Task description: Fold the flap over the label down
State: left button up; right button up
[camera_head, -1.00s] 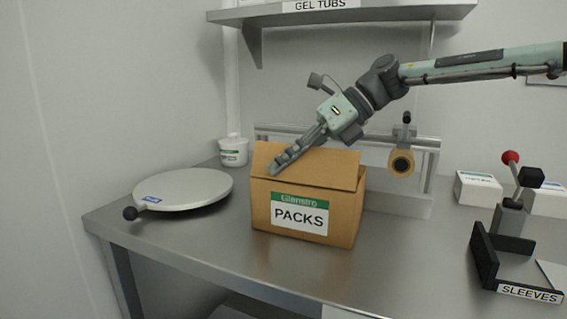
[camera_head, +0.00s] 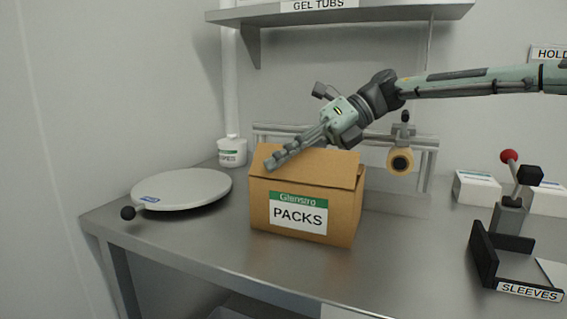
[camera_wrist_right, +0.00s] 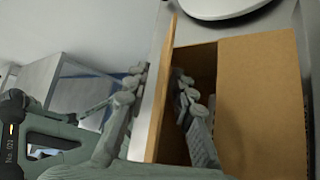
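The brown box (camera_head: 335,223) stands on the bench with a green and white PACKS label (camera_head: 298,213) on its front. The flap (camera_head: 320,166) above the label stands up from the front edge. My right gripper (camera_head: 276,160) reaches in from the right, its near finger slanting across the front of this flap. In the right wrist view the flap (camera_wrist_right: 162,85) shows edge-on between the fingers of my right gripper (camera_wrist_right: 158,80): one outside the box, one over the dark opening. Gaps show beside the flap, so the gripper looks open. My left gripper is not in view.
A round white plate (camera_head: 180,189) with a black knob is left of the box. A white tub (camera_head: 232,151) and a rail with a roll (camera_head: 399,160) are behind it. A black SLEEVES fixture (camera_head: 500,250) stands at right. The bench front (camera_head: 270,262) is clear.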

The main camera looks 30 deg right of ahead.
jog(key=v, duration=0.7)
jog(key=shift+d+r, duration=0.15)
jog(key=shift+d, duration=0.05)
